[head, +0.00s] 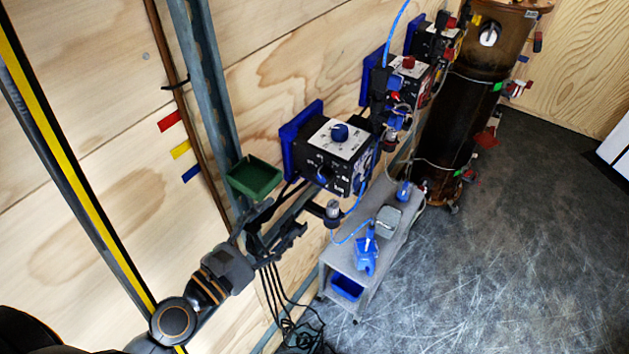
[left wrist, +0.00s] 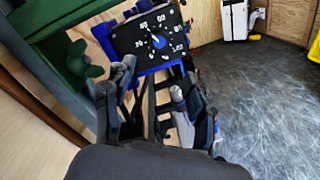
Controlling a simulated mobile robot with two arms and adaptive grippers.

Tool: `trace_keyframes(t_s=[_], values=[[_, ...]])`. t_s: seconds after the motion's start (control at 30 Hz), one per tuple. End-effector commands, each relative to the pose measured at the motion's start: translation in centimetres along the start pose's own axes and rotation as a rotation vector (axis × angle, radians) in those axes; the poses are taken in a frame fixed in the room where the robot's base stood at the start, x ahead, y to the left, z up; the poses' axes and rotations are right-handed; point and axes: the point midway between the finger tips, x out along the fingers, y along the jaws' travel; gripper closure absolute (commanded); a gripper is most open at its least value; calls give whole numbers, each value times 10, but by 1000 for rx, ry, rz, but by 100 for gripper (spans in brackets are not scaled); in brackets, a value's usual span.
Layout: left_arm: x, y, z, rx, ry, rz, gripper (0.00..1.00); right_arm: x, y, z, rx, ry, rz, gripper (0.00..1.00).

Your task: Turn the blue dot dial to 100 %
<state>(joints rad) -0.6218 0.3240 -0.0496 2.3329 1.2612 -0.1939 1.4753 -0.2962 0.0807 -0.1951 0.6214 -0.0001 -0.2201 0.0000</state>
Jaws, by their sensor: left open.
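The blue dial knob (head: 340,131) sits on the white-marked top face of a black box (head: 349,179) on the left wall. In the left wrist view the blue knob (left wrist: 158,41) shows amid a ring of white percent numbers. Its exact setting is too small to read. My left gripper (head: 284,224) is open and empty, to the lower left of the box in the head view and apart from the knob. Its two fingers (left wrist: 160,96) show below the dial face in the left wrist view. My right gripper is not in view.
A green tray (head: 254,177) is on the wall close to my left gripper. A grey cart (head: 340,256) with blue items stands below the box. Another box with a red knob (head: 408,62) and a brown cylinder (head: 458,110) are farther back. The floor at right is clear.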

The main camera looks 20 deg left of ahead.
Motion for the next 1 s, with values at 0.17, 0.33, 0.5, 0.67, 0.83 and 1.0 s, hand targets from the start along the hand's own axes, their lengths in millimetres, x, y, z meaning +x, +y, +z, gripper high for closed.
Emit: trace_keyframes(t_s=[0.17,0.33,0.5,0.67,0.83,1.0], values=[[40,5,6,-1,-3,3,44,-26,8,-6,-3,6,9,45],[76,3,4,1,-1,2,44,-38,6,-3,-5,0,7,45],[102,2,2,3,-1,0,44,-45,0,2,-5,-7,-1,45],[115,0,1,3,1,0,44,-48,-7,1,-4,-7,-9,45],[118,0,0,4,0,-1,44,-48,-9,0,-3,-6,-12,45],[118,0,0,4,0,-1,46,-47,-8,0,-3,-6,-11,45]])
